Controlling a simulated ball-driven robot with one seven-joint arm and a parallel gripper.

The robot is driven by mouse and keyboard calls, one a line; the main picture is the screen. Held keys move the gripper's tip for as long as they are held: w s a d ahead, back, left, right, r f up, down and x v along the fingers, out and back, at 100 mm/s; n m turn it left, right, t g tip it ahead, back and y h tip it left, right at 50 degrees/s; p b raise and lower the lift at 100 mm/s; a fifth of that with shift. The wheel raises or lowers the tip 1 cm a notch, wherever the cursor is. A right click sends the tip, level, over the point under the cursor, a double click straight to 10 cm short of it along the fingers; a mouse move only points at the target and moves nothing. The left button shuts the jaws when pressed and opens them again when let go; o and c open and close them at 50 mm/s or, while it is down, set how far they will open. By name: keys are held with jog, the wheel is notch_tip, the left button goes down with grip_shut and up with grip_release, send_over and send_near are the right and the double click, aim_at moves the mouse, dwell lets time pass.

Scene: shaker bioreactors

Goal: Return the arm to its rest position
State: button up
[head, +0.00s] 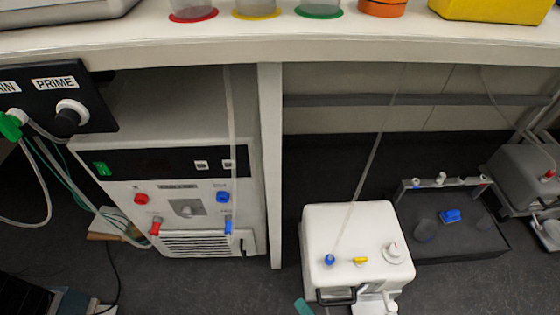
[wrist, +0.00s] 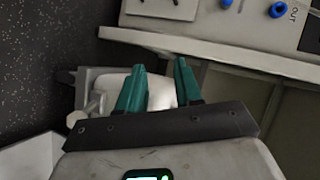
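My gripper (wrist: 159,66) shows in the wrist view, with two teal fingers standing apart on a dark bar. It is open, and I see nothing held between the fingers. A white rounded object (wrist: 159,92) with grey parts beside it lies beyond the fingers; I cannot tell how far away it is. In the head view only a small teal tip (head: 302,307) of my gripper shows at the bottom edge, in front of the white box unit (head: 330,222).
A bench (head: 230,45) with coloured rings and containers runs across the top of the head view. Below it stand a grey control unit (head: 186,172) with red and blue fittings, a support leg (head: 270,170) and a dark tray unit (head: 470,225). Tubes hang at left. Dark floor shows between them.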

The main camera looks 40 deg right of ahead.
jog(key=w+r+n+g+y, duration=0.2)
jog(key=w+n+g+y, duration=0.15)
jog(key=n, duration=0.35)
jog(key=s+d+r+n+g+h, duration=0.3)
jog(key=s+d+r+n+g, duration=0.4)
jog(key=d+r+n+g, duration=0.3)
notch_tip(320, 180, up, 34)
jog(key=m+p, duration=0.1)
jog(key=p, duration=3.3)
jog(key=shift+w+r+t, duration=0.15)
jog(key=shift+r+t, duration=0.1)
jog(key=shift+t, duration=0.1)
jog(key=shift+y, duration=0.25)
